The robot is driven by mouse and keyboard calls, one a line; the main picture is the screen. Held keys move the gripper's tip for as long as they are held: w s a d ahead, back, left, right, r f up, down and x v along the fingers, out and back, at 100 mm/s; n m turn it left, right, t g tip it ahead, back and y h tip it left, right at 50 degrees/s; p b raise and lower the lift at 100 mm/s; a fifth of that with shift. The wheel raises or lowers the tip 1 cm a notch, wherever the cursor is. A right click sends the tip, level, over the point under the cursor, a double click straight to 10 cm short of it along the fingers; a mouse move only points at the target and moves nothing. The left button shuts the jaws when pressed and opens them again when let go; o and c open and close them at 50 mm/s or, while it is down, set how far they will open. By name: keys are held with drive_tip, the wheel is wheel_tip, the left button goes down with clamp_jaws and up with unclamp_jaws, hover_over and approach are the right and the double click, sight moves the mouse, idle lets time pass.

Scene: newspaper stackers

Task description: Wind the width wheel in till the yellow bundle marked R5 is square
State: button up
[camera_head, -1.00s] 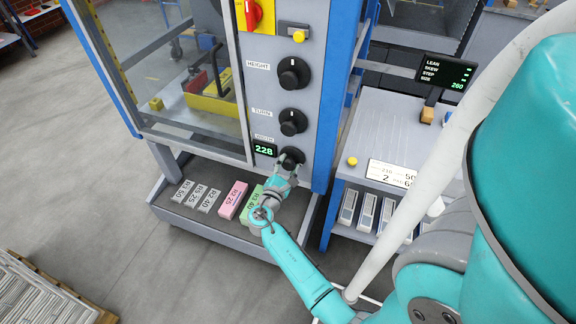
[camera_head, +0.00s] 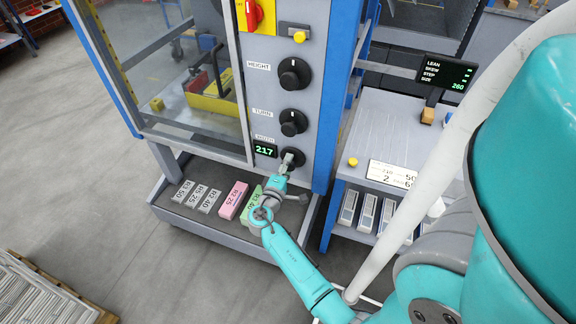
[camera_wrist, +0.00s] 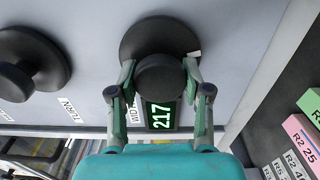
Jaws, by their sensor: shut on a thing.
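The width wheel (camera_head: 297,156) is the lowest of the black knobs on the grey panel. In the wrist view the wheel (camera_wrist: 147,32) shows a wide dark disc with a round hub. My gripper (camera_wrist: 160,72) has one finger on each side of the hub and is shut on it. In the head view my gripper (camera_head: 288,160) partly covers the wheel. The green display (camera_head: 265,149) beside it reads 217. A yellow thing (camera_head: 214,104) lies behind the machine's window; no R5 mark is readable on it, and I cannot tell whether it is square.
The TURN knob (camera_head: 293,122) and HEIGHT knob (camera_head: 294,74) sit above the wheel. A low shelf with labelled grey, pink and green blocks (camera_head: 231,200) lies below. A readout (camera_head: 447,72) on the right shows size 260. Open floor (camera_head: 110,170) lies to the left.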

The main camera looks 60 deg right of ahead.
drive_tip(key=shift+m, duration=1)
drive_tip(key=o, duration=1.2)
drive_tip(key=shift+c, duration=0.2)
drive_tip(key=s+a, duration=0.1)
drive_tip(key=a, duration=1.1)
